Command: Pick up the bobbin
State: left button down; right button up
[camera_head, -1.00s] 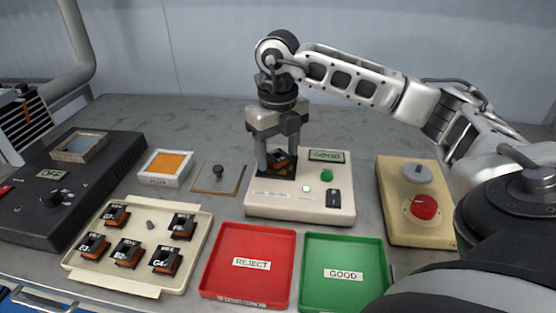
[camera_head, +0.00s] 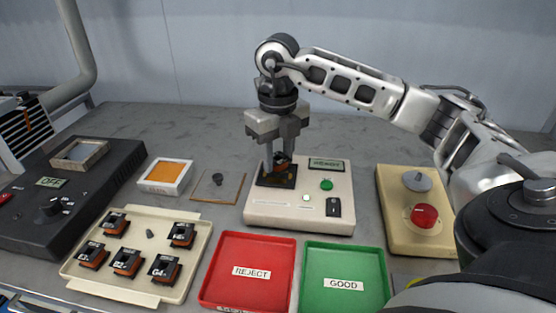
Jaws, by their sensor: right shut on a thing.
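The bobbin (camera_head: 281,163), dark with orange-brown windings, is between the fingers of my right gripper (camera_head: 279,158). The gripper points straight down and is shut on it. The bobbin is at the black pad (camera_head: 276,181) of the cream tester (camera_head: 270,214); whether it touches the pad or hangs just above it is hard to tell. The fingers partly hide it. The tester's display (camera_head: 326,164) shows green text, too small to read surely. My left gripper is not in view.
Several other bobbins sit in a cream tray (camera_head: 190,266) at left. A red REJECT tray (camera_head: 248,293) and a green GOOD tray (camera_head: 343,263) are empty in front. A beige box (camera_head: 440,239) with a red button stands right, a dark machine (camera_head: 112,165) left.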

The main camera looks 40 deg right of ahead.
jog(key=s+a+r+p, duration=0.2)
jog(key=s+a+r, duration=0.4)
jog(key=s+r, duration=0.5)
jog(key=shift+s+a+r, duration=0.3)
jog(key=shift+s+a, duration=0.1)
jog(key=shift+s, duration=0.3)
